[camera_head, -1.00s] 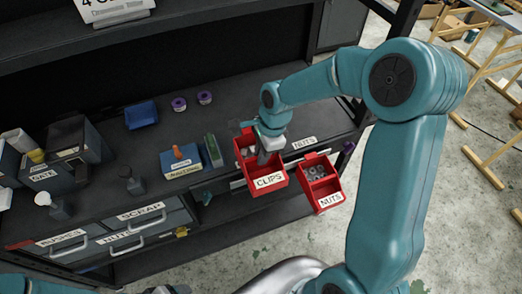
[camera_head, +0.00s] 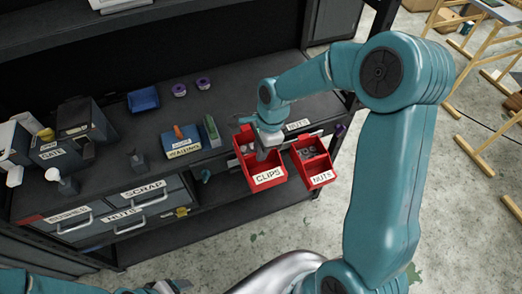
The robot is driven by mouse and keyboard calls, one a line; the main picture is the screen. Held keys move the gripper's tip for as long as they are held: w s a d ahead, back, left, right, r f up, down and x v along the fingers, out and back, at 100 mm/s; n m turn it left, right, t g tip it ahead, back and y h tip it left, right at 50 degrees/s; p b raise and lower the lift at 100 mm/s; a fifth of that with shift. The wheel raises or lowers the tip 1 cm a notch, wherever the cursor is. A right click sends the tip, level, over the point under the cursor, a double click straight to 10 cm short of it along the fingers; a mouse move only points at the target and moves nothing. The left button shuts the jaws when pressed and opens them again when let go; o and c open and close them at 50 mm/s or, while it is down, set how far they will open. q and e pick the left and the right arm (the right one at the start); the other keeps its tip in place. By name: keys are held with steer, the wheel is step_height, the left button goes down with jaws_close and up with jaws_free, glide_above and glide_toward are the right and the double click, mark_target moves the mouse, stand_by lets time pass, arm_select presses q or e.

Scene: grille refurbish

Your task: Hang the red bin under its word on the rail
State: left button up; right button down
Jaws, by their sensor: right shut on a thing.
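The red bin labelled CLIPS (camera_head: 268,178) is held by my right gripper (camera_head: 267,148), which is shut on it with its fingers reaching into the bin's top. The bin is in front of the shelf's front edge. A second red bin labelled NUTS (camera_head: 320,178) hangs just to its right, below a white NUTS word card (camera_head: 297,125) on the shelf edge. The rail behind the bins is mostly hidden, and no CLIPS word shows on it. I cannot tell whether the CLIPS bin touches the rail. Part of my left arm shows at the bottom left; its gripper is not clear.
The dark shelf (camera_head: 225,95) carries a blue tray (camera_head: 143,99), two purple rolls (camera_head: 203,83), a blue labelled box (camera_head: 181,142) and a green block (camera_head: 212,131). Labelled drawers (camera_head: 140,208) sit lower left.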

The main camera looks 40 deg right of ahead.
mark_target(262, 164)
steer(key=shift+s+b, duration=0.2)
steer(key=shift+b, duration=0.1)
step_height(262, 164, down, 9)
steer(key=b, duration=0.7)
steer(key=shift+w+b, duration=0.15)
steer(key=shift+b, duration=0.15)
steer(key=shift+f+b, duration=0.4)
steer(key=shift+f, duration=0.15)
stand_by(0.7)
steer(key=shift+f+b, duration=0.15)
steer(key=shift+b, duration=0.25)
steer(key=shift+f+b, duration=0.7)
steer(key=shift+f, duration=0.05)
